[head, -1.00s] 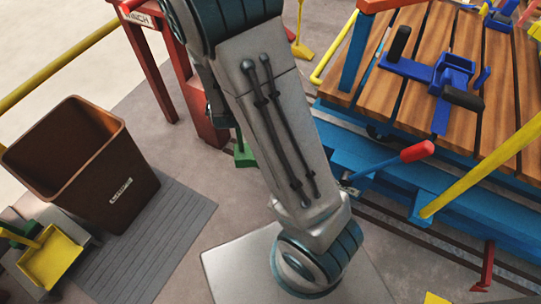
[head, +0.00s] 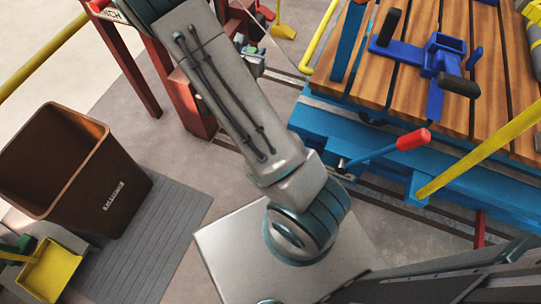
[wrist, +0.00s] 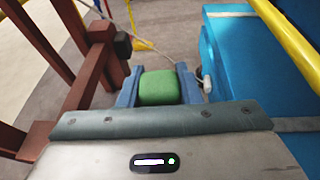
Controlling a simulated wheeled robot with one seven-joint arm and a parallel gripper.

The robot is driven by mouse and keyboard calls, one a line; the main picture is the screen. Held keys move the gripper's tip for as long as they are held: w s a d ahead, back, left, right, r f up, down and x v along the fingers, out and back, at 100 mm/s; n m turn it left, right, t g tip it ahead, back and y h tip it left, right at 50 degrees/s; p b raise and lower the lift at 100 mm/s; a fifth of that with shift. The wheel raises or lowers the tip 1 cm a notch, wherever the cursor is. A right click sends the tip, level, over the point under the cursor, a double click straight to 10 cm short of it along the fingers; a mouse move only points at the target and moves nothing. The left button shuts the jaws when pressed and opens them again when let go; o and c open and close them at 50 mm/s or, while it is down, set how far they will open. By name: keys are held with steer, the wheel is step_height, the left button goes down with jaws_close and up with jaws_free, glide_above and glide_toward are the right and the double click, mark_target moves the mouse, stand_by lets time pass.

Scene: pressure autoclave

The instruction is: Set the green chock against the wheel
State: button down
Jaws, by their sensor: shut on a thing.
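The green chock (wrist: 158,88) is between the two blue fingers of my gripper (wrist: 159,80) in the wrist view, and the gripper is shut on it. In the head view the chock (head: 250,50) is small, beyond my arm and beside the red winch frame. The blue cart (wrist: 245,70) is on the right in the wrist view, apart from the chock. In the head view the cart (head: 320,125) has a slatted wooden deck. I cannot make out the wheel clearly; the cart's frame hides its underside.
The red winch frame (head: 125,55) stands left of my gripper, with a thin cable running from it. A yellow rail (wrist: 290,30) flanks the cart. A brown bin (head: 60,165) and yellow dustpan (head: 48,270) are at left. Rails run on the floor beside the cart.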

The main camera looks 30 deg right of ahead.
step_height(320, 180, down, 18)
steer(key=d+b, duration=0.1)
steer(key=b, duration=0.5)
steer(key=shift+s+d+m+g+h, duration=0.3)
steer(key=shift+d+m+h, duration=0.05)
steer(key=shift+m+h, duration=0.05)
steer(key=shift+f, duration=0.25)
steer(key=c, duration=1)
jaws_free()
steer(key=shift+c, duration=0.2)
